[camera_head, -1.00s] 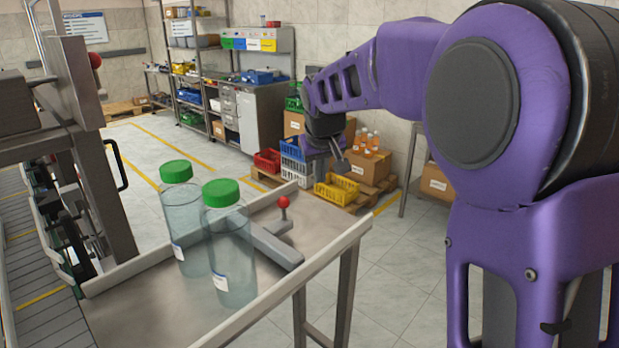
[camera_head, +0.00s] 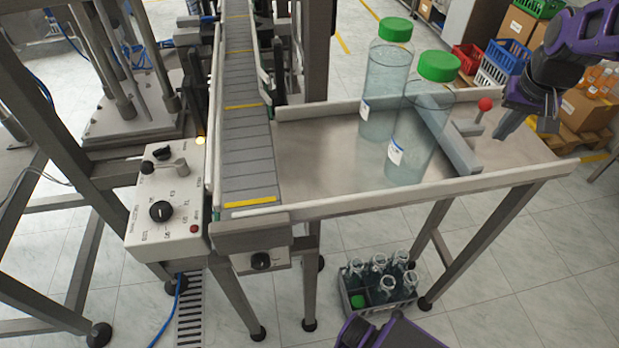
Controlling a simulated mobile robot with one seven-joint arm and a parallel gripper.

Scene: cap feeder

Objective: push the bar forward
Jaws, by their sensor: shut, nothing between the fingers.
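The grey bar (camera_head: 450,142) lies on the metal table (camera_head: 330,160) and carries a handle with a red ball knob (camera_head: 486,104). Two clear bottles with green caps, one behind (camera_head: 384,95) and one nearer (camera_head: 418,135), stand upright to the left of the bar, close to it. My gripper (camera_head: 503,131) hangs pointing down just right of the red knob, over the table's right part. It looks shut and empty. I cannot tell whether it touches the handle.
A conveyor (camera_head: 245,150) runs along the table's left side, with a control box (camera_head: 165,205) beside it. Raised rims edge the table. A crate of small bottles (camera_head: 378,285) stands on the floor below. Stacked crates (camera_head: 505,60) stand behind my gripper. The table's left half is bare.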

